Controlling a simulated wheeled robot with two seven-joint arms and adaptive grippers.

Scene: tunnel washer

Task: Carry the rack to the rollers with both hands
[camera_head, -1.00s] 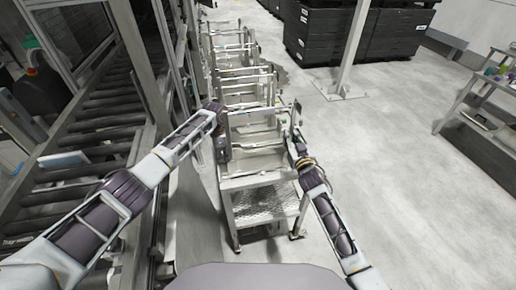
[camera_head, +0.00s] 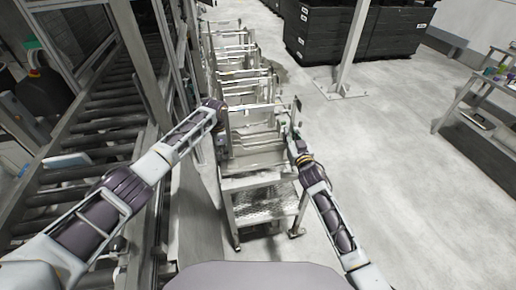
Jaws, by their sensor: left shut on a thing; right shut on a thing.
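The rack (camera_head: 256,140), a pale metal frame with thin bars, is between my two grippers above the front trolley (camera_head: 258,182). My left gripper (camera_head: 222,148) is shut on the rack's left side. My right gripper (camera_head: 289,130) is shut on its right side. The fingertips are small and partly hidden by my wrists and the rack. I cannot tell whether the rack's underside touches the trolley. The rollers (camera_head: 103,131) are dark, in a metal-sided conveyor to the left, beyond my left arm.
Several more metal trolleys (camera_head: 240,62) stand in a row behind. Metal posts (camera_head: 146,62) stand between the trolleys and the rollers. A white pole (camera_head: 352,50) and black crates (camera_head: 398,32) are at the back. A side table (camera_head: 470,95) is at right. Floor at right is clear.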

